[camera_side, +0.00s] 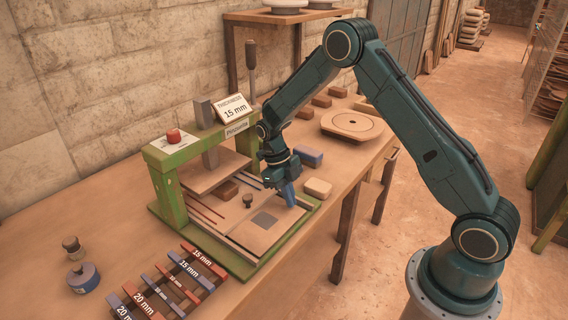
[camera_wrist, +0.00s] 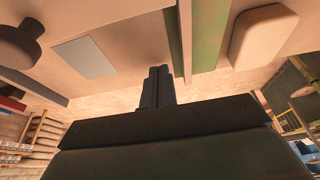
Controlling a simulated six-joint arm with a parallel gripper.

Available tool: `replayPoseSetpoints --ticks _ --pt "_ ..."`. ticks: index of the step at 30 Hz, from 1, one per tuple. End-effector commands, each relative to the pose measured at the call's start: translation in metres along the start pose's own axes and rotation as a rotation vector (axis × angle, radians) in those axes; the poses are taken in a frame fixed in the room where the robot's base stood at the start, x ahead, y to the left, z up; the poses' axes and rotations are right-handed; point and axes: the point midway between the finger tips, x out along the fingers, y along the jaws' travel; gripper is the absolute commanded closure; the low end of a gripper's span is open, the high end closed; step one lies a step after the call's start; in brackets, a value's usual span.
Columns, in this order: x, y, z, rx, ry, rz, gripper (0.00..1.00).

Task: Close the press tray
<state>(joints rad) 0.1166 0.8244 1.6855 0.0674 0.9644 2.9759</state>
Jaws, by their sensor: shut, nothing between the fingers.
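The press (camera_side: 172,190) is a green frame on the bench with a wooden upper plate (camera_side: 213,172) under its top beam. Its pale wooden tray (camera_side: 243,236) extends out of the frame toward the front right. The tray carries a dark knob (camera_side: 248,200) and a grey square (camera_side: 264,220). These also show in the wrist view, the knob (camera_wrist: 18,42) at upper left and the grey square (camera_wrist: 84,57) beside it. My gripper (camera_side: 290,200) is shut and empty, pointing down near the tray's outer right end. Its fingers (camera_wrist: 158,82) show together in the wrist view. Whether they touch the tray is unclear.
A green rail (camera_side: 285,231) runs along the tray's side. A rounded pale block (camera_side: 318,188) and a blue block (camera_side: 309,156) lie close to my gripper. A rack of labelled bars (camera_side: 170,283) and a blue weight (camera_side: 84,278) stand at the front left.

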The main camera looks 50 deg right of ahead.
Motion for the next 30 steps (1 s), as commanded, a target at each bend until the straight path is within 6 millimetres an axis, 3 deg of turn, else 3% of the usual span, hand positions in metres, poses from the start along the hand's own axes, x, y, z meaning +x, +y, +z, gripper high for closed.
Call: replayPoseSetpoints --ticks 30 --pt "0.04 0.0 -0.115 0.001 0.001 0.0 1.0"
